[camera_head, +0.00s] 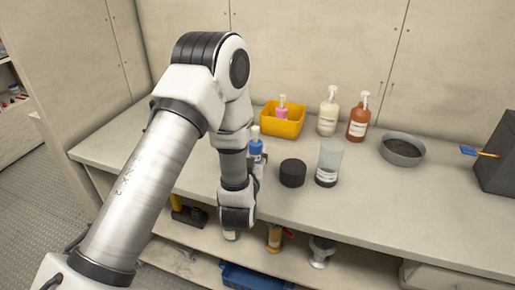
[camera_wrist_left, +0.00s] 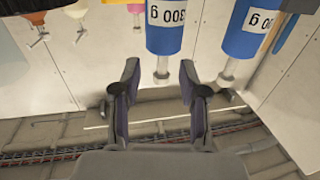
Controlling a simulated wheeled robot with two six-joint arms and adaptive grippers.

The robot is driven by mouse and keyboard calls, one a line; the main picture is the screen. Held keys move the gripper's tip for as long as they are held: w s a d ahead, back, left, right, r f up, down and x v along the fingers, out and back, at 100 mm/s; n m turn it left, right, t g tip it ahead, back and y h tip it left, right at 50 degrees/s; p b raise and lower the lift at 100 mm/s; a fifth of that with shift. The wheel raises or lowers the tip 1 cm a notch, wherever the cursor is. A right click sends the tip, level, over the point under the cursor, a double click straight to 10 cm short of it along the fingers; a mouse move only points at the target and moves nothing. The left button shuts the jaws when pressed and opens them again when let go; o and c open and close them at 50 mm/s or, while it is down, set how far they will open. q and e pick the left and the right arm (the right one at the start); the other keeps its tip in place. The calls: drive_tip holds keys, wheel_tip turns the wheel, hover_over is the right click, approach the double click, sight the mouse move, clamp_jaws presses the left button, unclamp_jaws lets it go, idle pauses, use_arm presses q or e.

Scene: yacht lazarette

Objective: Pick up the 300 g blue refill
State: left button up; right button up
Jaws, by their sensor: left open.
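A blue refill bottle (camera_head: 256,147) with a white top stands on the counter in the head view, partly hidden behind my left arm. In the left wrist view, which looks upside down, two blue bodies show. The nearer-centre blue bottle (camera_wrist_left: 165,38) has a "300 g" label and lies just beyond my fingertips; another blue bottle (camera_wrist_left: 247,38), also labelled 300 g, is to its right. My left gripper (camera_wrist_left: 159,72) is open, its two fingers apart with nothing held between them. In the head view its fingers are mostly hidden. My right gripper is not in view.
On the counter (camera_head: 345,215) stand a yellow bin (camera_head: 285,127) with a pink bottle (camera_head: 282,107), a cream pump bottle (camera_head: 328,117), a brown pump bottle (camera_head: 358,124), a black cylinder (camera_head: 292,173), a grey clear-topped jar (camera_head: 329,160) and a round pan (camera_head: 402,150). The front right is clear.

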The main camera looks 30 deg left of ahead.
sight(255, 139)
use_arm(q)
drive_tip(key=shift+w+a+r, duration=0.2)
drive_tip(key=shift+w+r, duration=0.1)
drive_tip(key=shift+r, duration=0.1)
drive_tip(key=p+x, duration=0.1)
drive_tip(key=x, duration=0.1)
drive_tip(key=p+x, duration=0.1)
drive_tip(key=x, duration=0.2)
drive_tip(key=shift+a+f, duration=0.2)
drive_tip(key=shift+s+d, duration=0.1)
drive_tip(key=shift+r, duration=0.1)
clamp_jaws()
